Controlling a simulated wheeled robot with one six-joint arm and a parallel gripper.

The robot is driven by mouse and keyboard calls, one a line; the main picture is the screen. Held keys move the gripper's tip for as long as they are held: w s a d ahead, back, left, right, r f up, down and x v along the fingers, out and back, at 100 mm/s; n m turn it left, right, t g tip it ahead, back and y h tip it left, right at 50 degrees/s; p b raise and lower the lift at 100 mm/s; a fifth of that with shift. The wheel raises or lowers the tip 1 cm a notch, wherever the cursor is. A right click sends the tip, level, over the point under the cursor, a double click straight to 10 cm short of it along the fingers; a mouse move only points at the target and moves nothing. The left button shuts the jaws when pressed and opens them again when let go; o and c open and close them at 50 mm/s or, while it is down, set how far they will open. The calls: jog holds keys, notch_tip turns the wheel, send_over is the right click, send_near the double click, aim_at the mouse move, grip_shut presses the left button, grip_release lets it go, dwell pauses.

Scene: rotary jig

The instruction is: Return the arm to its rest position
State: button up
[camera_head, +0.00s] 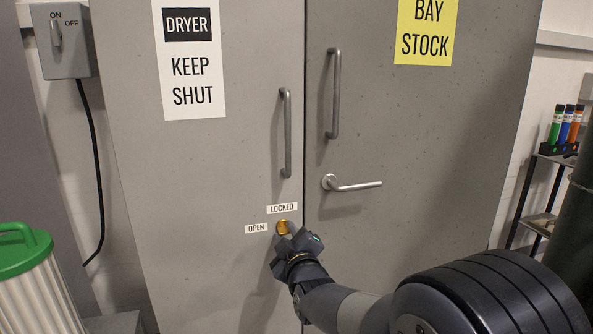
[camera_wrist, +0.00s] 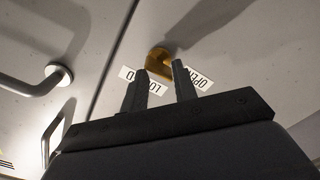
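My gripper (camera_head: 287,232) is close to the grey cabinet front, just at a small brass knob (camera_head: 284,227). The knob lies between the OPEN label (camera_head: 256,228) and the LOCKED label (camera_head: 282,209). In the wrist view my two fingers (camera_wrist: 159,70) stand apart, with the brass knob (camera_wrist: 158,60) just past and between their tips. Whether a finger touches the knob cannot be told. My gripper holds nothing that I can see. My arm reaches in from the lower right.
The left door has a DRYER sign (camera_head: 190,60) and a vertical handle (camera_head: 286,132). The right door has a vertical handle (camera_head: 334,93) and a lever (camera_head: 352,184). Both doors look shut. A switch box (camera_head: 66,42), a green-lidded bin (camera_head: 25,250) and a tube rack (camera_head: 558,148) flank the cabinet.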

jog(key=m+p, duration=0.1)
jog(key=p, duration=0.1)
jog(key=m+p, duration=0.1)
jog(key=m, duration=0.1)
jog(key=shift+r+m+p, duration=0.25)
jog(key=shift+m+p, duration=0.05)
jog(key=shift+p, duration=0.1)
jog(key=shift+f+m+p, duration=0.1)
jog(key=shift+m+p, duration=0.7)
jog(key=shift+d+f, duration=0.1)
jog(key=shift+f, duration=0.05)
